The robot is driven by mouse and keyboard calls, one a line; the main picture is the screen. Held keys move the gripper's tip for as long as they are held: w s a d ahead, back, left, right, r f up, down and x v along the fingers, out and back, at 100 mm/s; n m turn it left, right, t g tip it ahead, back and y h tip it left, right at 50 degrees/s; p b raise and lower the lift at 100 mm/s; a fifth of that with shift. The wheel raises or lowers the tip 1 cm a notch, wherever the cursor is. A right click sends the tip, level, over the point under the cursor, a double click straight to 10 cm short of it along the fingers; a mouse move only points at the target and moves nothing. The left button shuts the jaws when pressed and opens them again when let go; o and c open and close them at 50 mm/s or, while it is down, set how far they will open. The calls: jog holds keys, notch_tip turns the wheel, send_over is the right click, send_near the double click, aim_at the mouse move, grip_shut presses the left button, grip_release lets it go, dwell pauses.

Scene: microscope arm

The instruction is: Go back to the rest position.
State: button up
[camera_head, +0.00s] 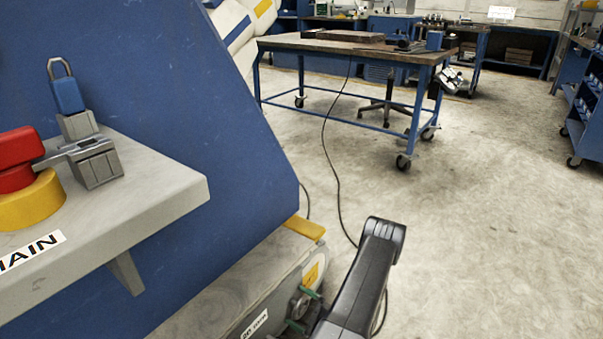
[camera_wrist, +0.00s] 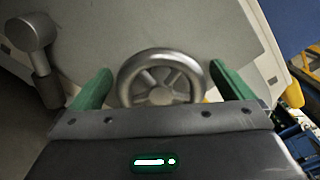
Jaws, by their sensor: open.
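My gripper (camera_wrist: 160,68) is open, with its two green fingers spread wide in the wrist view. A grey metal handwheel (camera_wrist: 160,56) with spokes shows between the fingers, with a gap on each side, and nothing is gripped. How far the fingertips are from the wheel in depth I cannot tell. In the head view my gripper (camera_head: 304,309) is low, beside the front of a grey housing (camera_head: 262,290) where the handwheel (camera_head: 297,304) is mounted. My dark arm reaches down to it at the lower middle and hides part of the gripper.
A grey shelf (camera_head: 160,180) juts out at left, bearing a red and yellow switch (camera_head: 25,165) and a blue padlock (camera_head: 68,95). A blue panel (camera_head: 190,110) stands behind it. A grey knob (camera_wrist: 32,35) is left of the wheel. The floor (camera_head: 490,220) at right is clear.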

jog(key=m, duration=0.3)
jog(key=shift+w+r+m, duration=0.1)
jog(key=shift+m, duration=0.3)
jog(key=shift+w+d+m, duration=0.1)
jog(key=shift+d+m, duration=0.05)
jog(key=shift+m, duration=1.75)
jog(key=shift+r, duration=0.1)
